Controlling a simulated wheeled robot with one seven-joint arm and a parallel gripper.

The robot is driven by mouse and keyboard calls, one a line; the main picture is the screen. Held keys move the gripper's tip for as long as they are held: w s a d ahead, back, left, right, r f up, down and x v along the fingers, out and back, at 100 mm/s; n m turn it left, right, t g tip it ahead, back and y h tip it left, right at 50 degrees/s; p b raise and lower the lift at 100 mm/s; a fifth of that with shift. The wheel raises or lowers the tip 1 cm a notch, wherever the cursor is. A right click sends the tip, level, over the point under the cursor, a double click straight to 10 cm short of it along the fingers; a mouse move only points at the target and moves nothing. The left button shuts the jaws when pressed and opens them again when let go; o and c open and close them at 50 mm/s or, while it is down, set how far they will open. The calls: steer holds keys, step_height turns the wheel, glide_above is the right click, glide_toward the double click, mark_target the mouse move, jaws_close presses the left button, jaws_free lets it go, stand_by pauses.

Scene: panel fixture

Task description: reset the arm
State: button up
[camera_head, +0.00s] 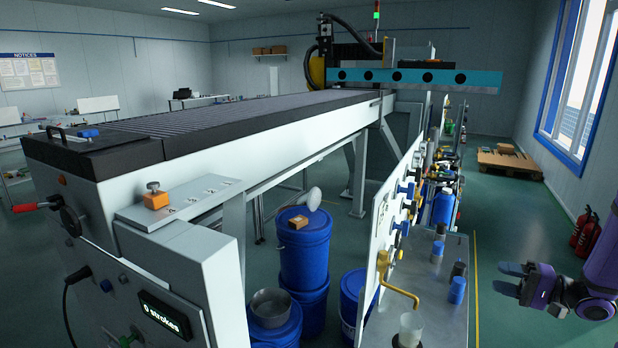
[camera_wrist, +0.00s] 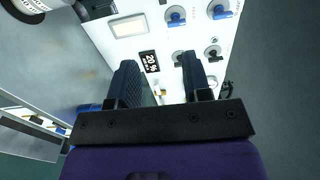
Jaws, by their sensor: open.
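My purple gripper (camera_head: 502,278) is at the right edge of the head view, above the green floor and to the right of the panel bench. Its dark fingers point left and are apart. In the wrist view the two dark ribbed fingers of my gripper (camera_wrist: 158,70) stand apart with nothing between them. Beyond them is a white panel (camera_wrist: 130,45) with blue knobs (camera_wrist: 176,17), a lit screen (camera_wrist: 130,27) and a small display (camera_wrist: 149,62) with white digits. No contact shows between my gripper and the panel.
A metal bench shelf (camera_head: 432,300) with blue-capped items and a brass tap (camera_head: 400,288) stands left of my gripper. A long machine bed (camera_head: 240,125) fills the left. Blue drums (camera_head: 305,250) stand below it. Open floor (camera_head: 505,220) lies beyond my gripper; red extinguishers (camera_head: 583,230) stand by the wall.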

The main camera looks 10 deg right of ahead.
steer(key=s+a+r+n+g+h, duration=0.3)
steer(key=s+a+r+g, duration=0.15)
steer(key=a+r, duration=0.35)
steer(key=s+a+r+n+g+h, duration=0.2)
steer(key=s+a+r+n+g, duration=0.1)
steer(key=a+r+g, duration=0.45)
steer(key=s+a+r+t+h, duration=0.3)
steer(key=s+r+h, duration=0.2)
steer(key=s, duration=0.2)
steer(key=s+a+r+n+t+h, duration=0.1)
steer(key=s+a+r+t+h, duration=0.2)
steer(key=s+r+t+h, duration=0.1)
step_height(320, 180, up, 2)
steer(key=s+h, duration=0.1)
steer(key=s, duration=0.2)
steer(key=shift+a+r, duration=0.2)
